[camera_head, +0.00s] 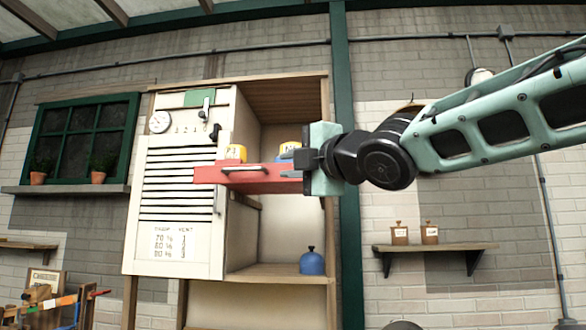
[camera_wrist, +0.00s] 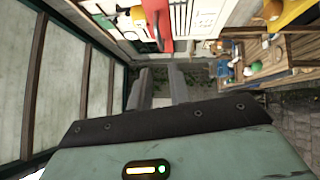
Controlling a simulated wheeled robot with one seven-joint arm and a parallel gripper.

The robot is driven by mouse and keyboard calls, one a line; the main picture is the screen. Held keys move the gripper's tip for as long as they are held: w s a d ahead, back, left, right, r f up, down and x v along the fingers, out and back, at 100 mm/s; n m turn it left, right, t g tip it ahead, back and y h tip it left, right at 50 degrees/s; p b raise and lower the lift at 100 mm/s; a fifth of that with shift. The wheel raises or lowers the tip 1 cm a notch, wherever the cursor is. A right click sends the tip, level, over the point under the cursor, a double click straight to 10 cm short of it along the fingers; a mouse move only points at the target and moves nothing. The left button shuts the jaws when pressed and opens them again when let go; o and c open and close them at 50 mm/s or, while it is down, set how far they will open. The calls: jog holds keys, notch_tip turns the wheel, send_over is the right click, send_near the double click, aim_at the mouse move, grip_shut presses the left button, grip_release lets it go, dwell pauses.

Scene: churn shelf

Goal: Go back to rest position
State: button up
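My gripper (camera_head: 300,160) is raised at mid-picture in the head view, in front of the tall wooden shelf unit (camera_head: 292,80). My arm reaches in from the right. In the wrist view two grey fingers (camera_wrist: 162,85) stand apart with a gap between them, and I see nothing held. A red drawer-like piece (camera_head: 240,176) with a metal handle is just left of the gripper in the head view. In the wrist view the red piece (camera_wrist: 158,22) is beyond the fingertips. Its far right end is hidden by the gripper in the head view.
A white slatted panel (camera_head: 178,200) with a gauge is left. A blue lidded pot (camera_head: 312,262) is on the lower shelf. A wall shelf (camera_head: 435,247) with two brown jars is right.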

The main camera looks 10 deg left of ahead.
jog(key=s+d+f+m+g+h, duration=0.2)
jog(key=s+f+m+h, duration=0.15)
jog(key=f, duration=0.65)
jog(key=s+d+f+m+g+h, duration=0.2)
jog(key=f+m, duration=0.3)
jog(key=f, duration=0.6)
jog(key=s+d+f+m+g+h, duration=0.2)
jog(key=s+d+f+m, duration=0.15)
jog(key=f, duration=0.65)
jog(key=s+d+f+m+g+h, duration=0.2)
jog(key=s+d+f+m+g, duration=0.2)
jog(key=s+f, duration=0.5)
jog(key=s+d+f+m+g+h, duration=0.3)
jog(key=s+d+f+m+g, duration=0.1)
jog(key=s+d+f, duration=0.4)
jog(key=s+f, duration=0.2)
jog(key=s, duration=0.1)
jog(key=shift+s+m, duration=0.3)
jog(key=shift+s, duration=0.1)
